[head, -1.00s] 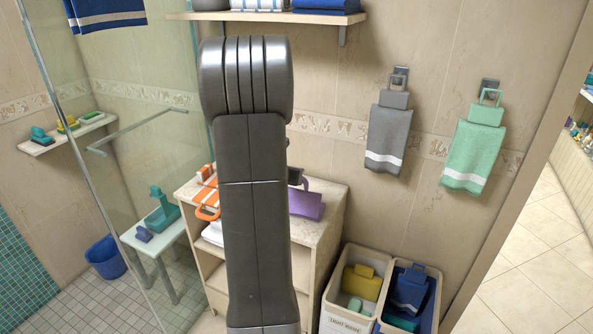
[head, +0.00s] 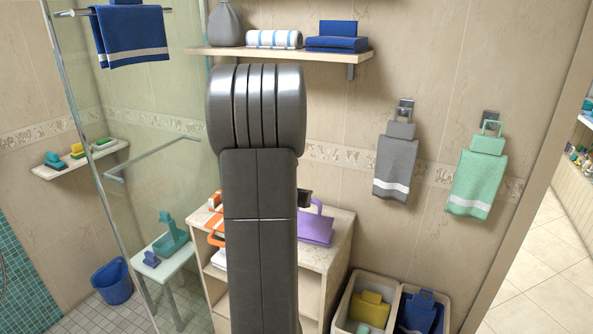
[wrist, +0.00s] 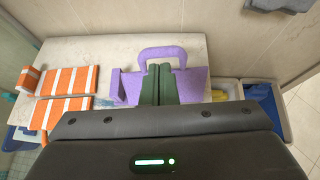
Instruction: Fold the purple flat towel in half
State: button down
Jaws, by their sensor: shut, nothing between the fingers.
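The purple towel (head: 317,230) lies on top of the beige cabinet, partly hidden behind my arm in the head view. In the wrist view the purple towel (wrist: 196,83) shows a flat body, a raised loop at its far side and a small upright tab at its left. My gripper (wrist: 159,67) is shut and empty, its dark fingers over the middle of the towel, just short of the loop. I cannot tell whether the fingertips touch the cloth. In the head view my arm hides most of the gripper.
Orange-and-white striped towels (wrist: 68,82) lie left of the purple one on the cabinet top (wrist: 110,48). A wall stands close behind. Bins with a yellow item (head: 369,309) and a blue item (head: 418,314) stand at the right. A shelf (head: 280,53) hangs above.

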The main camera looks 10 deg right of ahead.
notch_tip(320, 180, up, 7)
jog(key=w+p, duration=0.1)
jog(key=p, duration=0.1)
jog(key=shift+d, duration=0.4)
jog(key=shift+w+f, duration=0.1)
